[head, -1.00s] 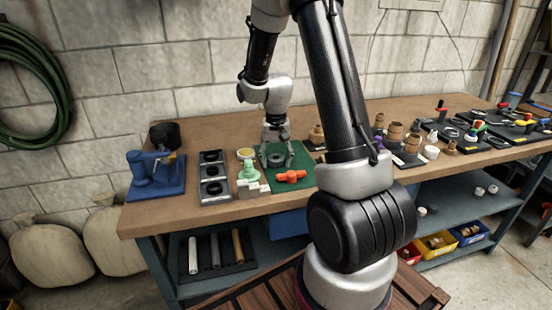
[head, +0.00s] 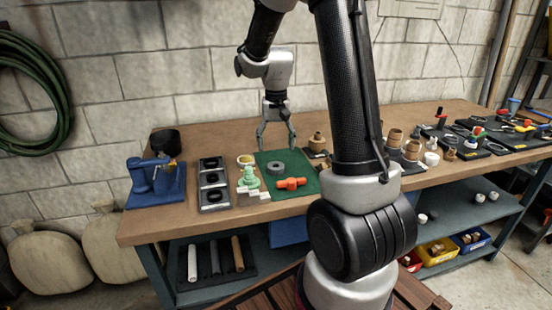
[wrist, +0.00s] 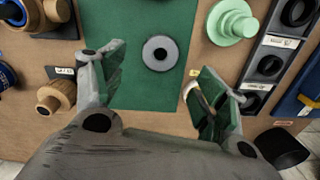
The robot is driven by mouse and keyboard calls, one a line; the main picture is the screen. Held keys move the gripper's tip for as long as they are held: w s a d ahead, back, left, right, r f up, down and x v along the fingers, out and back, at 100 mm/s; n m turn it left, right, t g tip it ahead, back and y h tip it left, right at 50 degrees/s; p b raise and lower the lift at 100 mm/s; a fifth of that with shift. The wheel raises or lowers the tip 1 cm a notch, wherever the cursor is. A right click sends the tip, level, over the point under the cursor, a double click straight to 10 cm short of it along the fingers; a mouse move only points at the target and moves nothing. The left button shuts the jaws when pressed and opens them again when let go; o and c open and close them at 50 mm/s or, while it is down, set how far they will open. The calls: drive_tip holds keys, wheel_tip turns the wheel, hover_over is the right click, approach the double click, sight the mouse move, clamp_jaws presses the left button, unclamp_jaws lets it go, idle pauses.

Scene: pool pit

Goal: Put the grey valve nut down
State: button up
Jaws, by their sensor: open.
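The grey valve nut (head: 276,168) lies flat on the green mat (head: 302,163), behind an orange valve part (head: 291,183). My gripper (head: 276,146) is open and empty above the back of the mat, apart from the nut. In the wrist view the fingers (wrist: 160,95) stand wide apart, with the nut beyond the gap between them.
A black rack with round sockets (head: 213,184) and a pale green fitting (head: 248,178) stand left of the mat. A blue vise-like tool (head: 155,180) is further left. Brown fittings (head: 317,143) stand to the right. The bench's front left is clear.

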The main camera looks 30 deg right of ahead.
drive_tip(key=s+a+r+n+t, duration=0.2)
drive_tip(key=s+a+r+n, duration=0.1)
drive_tip(key=s+r, duration=0.95)
drive_tip(key=s+a+r+n+t, duration=0.2)
drive_tip(key=s, duration=0.9)
drive_tip(key=shift+n, duration=0.3)
